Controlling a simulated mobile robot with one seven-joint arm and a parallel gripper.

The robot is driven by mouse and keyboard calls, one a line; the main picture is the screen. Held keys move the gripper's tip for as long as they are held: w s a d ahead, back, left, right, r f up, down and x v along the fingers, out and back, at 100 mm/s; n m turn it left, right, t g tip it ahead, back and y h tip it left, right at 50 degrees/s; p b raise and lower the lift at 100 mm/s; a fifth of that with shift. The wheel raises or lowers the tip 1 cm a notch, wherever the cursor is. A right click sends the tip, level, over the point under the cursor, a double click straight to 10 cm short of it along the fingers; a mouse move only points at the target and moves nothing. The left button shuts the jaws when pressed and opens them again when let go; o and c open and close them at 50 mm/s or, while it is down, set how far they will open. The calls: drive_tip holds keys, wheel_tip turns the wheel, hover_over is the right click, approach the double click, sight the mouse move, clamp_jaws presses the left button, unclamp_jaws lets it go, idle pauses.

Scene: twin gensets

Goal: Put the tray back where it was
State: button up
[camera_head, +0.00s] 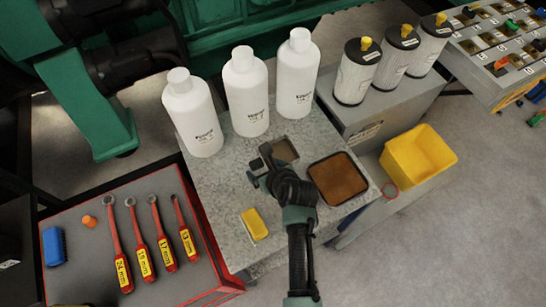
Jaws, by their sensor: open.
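A square tray (338,180) with a dark rim and a brown inside lies flat on the right front part of the grey speckled bench top (222,180). I cannot tell if the brown is its bottom or something in it. My gripper (260,164) is open, over the bench to the left of the tray and apart from it. A small grey square piece with a dark inside (285,150) shows just behind my gripper. I cannot tell whether it is a shallow dish or a recess. My arm hides part of the bench front.
Several white bottles, one of them the middle bottle (246,92), stand along the back. A yellow block (255,223) lies front left. A red-edged tool board (85,265) with wrenches is at left. Filters (357,72) and a yellow bin (417,160) are at right.

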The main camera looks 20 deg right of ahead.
sight(256, 162)
drive_tip(key=shift+w+b+x, duration=0.2)
drive_tip(key=shift+b+x, duration=0.1)
drive_tip(key=shift+x, duration=2.8)
drive_tip(key=shift+a+r, duration=0.1)
drive_tip(key=shift+r, duration=0.1)
clamp_jaws()
